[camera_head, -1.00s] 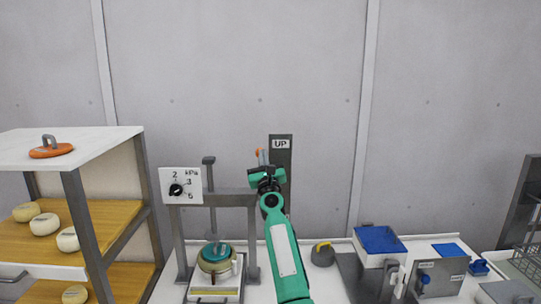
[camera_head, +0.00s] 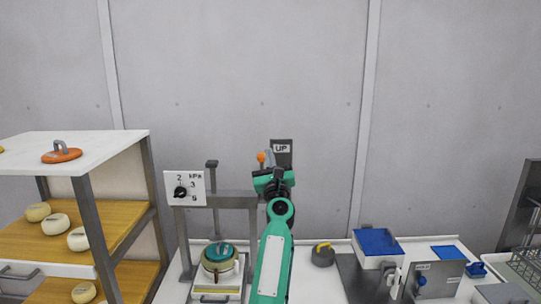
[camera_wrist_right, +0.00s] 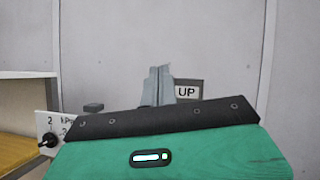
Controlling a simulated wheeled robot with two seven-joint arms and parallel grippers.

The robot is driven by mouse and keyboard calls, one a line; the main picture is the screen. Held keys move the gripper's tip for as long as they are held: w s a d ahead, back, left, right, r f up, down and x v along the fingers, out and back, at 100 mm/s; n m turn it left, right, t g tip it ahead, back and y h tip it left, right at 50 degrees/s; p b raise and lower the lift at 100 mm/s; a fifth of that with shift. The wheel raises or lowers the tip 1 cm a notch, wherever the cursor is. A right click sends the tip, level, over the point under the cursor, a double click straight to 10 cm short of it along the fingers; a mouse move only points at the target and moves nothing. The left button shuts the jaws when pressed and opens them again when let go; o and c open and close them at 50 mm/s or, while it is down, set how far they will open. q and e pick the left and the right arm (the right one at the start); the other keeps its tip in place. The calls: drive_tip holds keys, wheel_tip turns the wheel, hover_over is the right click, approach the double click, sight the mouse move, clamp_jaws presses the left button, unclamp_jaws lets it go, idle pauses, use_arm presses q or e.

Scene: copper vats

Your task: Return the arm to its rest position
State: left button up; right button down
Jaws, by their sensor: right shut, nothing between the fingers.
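My right arm (camera_head: 271,262), green with a white panel, rises from the bottom centre of the head view. Its right gripper (camera_head: 272,182) is at the arm's far end, in front of the press frame's right side and below the UP sign (camera_head: 281,149). In the right wrist view the grey fingers (camera_wrist_right: 160,85) are together, with nothing between them, just left of the UP sign (camera_wrist_right: 188,92). An orange knob (camera_head: 261,157) shows just above the gripper in the head view; I cannot tell whether they touch. My left gripper is not in view.
A press frame (camera_head: 237,200) with a kPa dial (camera_head: 181,192) stands left of the arm, over a teal-topped round mould (camera_head: 220,257). A cheese shelf (camera_head: 110,145) stands at left. A dark weight (camera_head: 323,255) and blue-topped box (camera_head: 377,242) are at right.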

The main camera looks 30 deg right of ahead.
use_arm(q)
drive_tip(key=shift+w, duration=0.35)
use_arm(e)
drive_tip(key=shift+s+r, duration=0.2)
drive_tip(key=shift+s, duration=0.2)
drive_tip(key=shift+a, duration=0.1)
